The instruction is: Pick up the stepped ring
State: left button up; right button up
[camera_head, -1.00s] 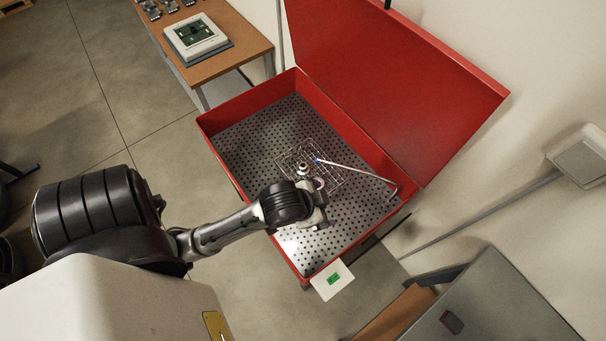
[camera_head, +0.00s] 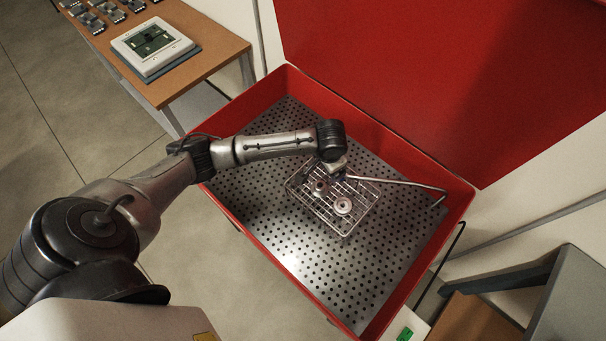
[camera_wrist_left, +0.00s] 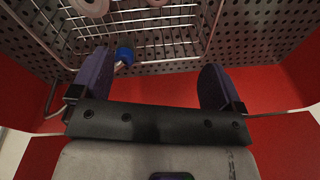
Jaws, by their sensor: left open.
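I cannot tell for sure which is the stepped ring.
The basket sits on the perforated floor of a red tub (camera_head: 290,75) with a raised red lid (camera_head: 430,70). A thin bent pipe (camera_head: 415,184) reaches over the basket; a blue tip (camera_wrist_left: 124,55) shows near my left finger. A wooden table (camera_head: 205,40) stands at the back left.

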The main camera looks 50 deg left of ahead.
aim_at(319, 186)
pick_arm(q)
jog(key=f+n, duration=0.2)
jog(key=f, duration=0.1)
jog(key=s+f+n+g+b, duration=0.1)
jog(key=f+n, duration=0.1)
jog(key=f, duration=0.1)
jog(key=f+n+h+b, duration=0.1)
jog(key=f, duration=0.2)
jog(key=shift+s+f+n, duration=0.25)
jog(key=shift+f+n, duration=0.15)
jog(key=f, duration=0.2)
jog(key=f+b, duration=0.1)
jog(key=shift+s+a+f, duration=0.15)
jog(key=shift+a+f, duration=0.1)
jog(key=shift+f, duration=0.85)
pick_arm(e)
notch_tip(319, 186, down, 3)
jog(key=shift+a+f, duration=0.1)
jog(key=shift+a, duration=0.05)
pick_arm(q)
jog(key=c, duration=1.1)
pick_arm(e)
jog(key=shift+a, duration=0.1)
